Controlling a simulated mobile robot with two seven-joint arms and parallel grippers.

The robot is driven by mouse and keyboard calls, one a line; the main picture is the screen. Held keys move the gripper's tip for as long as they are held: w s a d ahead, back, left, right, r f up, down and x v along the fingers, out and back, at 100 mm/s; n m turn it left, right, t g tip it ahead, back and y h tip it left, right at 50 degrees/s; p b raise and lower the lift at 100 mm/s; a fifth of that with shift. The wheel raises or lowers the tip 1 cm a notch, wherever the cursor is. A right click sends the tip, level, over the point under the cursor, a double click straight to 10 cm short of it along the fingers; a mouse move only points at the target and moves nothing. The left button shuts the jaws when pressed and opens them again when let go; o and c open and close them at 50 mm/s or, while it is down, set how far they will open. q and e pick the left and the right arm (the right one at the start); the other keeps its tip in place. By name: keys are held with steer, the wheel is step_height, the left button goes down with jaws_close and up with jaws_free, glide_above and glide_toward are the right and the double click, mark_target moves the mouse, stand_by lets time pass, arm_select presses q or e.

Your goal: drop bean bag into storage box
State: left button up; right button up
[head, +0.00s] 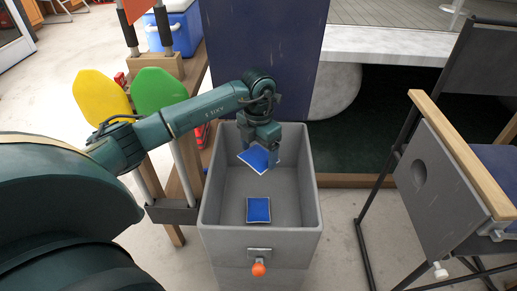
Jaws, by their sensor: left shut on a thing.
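The grey storage box (308,212) stands open-topped in the middle of the head view. My left gripper (261,154) points down over the far part of the box. It is shut on a blue bean bag (254,158) with a pale edge, which hangs tilted within the box opening. Its height above the box floor is hard to tell. A second blue bean bag (258,210) shows inside the box near its front wall. The left gripper's fingertips are partly hidden by the held bag. My right gripper is not in view.
A dark blue panel (262,60) rises behind the box. A folding chair (440,165) stands at the right. Yellow (102,97) and green (158,90) paddle-shaped pieces are at the left. An orange knob (258,270) is on the box front.

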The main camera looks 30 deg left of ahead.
mark_target(258, 153)
arm_select(q)
steer(key=o, duration=1)
steer(key=shift+o, duration=0.2)
steer(key=shift+r, duration=0.1)
step_height(258, 153, up, 13)
steer(key=p, duration=0.2)
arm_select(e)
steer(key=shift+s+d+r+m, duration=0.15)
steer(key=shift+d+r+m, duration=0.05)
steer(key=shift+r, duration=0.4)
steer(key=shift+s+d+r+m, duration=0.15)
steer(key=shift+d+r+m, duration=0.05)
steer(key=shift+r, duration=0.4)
